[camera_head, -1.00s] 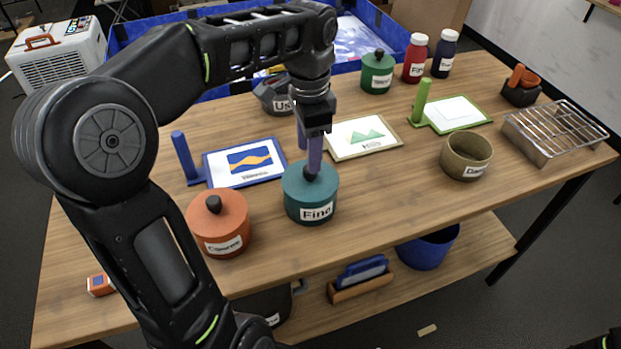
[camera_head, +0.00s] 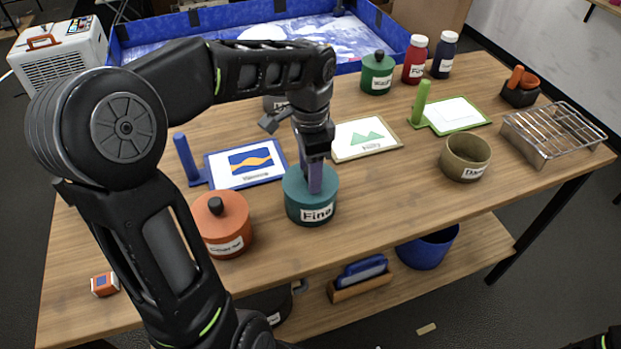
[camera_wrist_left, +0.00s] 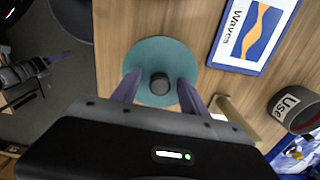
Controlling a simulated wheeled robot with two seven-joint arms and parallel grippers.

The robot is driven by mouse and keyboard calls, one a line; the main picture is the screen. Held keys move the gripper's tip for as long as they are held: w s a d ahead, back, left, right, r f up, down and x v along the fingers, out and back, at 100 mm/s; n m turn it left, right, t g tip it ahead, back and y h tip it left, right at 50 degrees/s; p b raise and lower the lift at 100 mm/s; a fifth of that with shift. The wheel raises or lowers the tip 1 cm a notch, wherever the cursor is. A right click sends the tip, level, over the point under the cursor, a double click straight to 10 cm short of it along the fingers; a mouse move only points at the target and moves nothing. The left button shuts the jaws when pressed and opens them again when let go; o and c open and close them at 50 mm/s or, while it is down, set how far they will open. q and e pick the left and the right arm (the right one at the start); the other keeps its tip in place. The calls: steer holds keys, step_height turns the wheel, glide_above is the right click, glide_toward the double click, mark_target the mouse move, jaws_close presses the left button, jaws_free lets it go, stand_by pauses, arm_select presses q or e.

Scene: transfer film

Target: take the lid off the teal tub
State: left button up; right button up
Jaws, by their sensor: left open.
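The teal tub (camera_head: 312,209) labelled "Fine" stands upright on the table, its lid (camera_head: 293,180) on. In the left wrist view the round teal lid (camera_wrist_left: 165,57) shows from above with a dark knob (camera_wrist_left: 159,83) at its middle. My left gripper (camera_head: 314,186) points down over the lid. In the wrist view its open fingers (camera_wrist_left: 157,88) stand on either side of the knob, with gaps between. The head view hides the knob behind the fingers.
An orange lidded tub (camera_head: 222,225) stands close left of the teal tub. A blue-framed wave print (camera_head: 247,164) and a mountain print (camera_head: 366,137) lie behind. A green lidded tub (camera_head: 377,75) stands at the back.

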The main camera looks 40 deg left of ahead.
arm_select(q)
steer(key=shift+c, duration=0.4)
jaws_close()
stand_by(0.4)
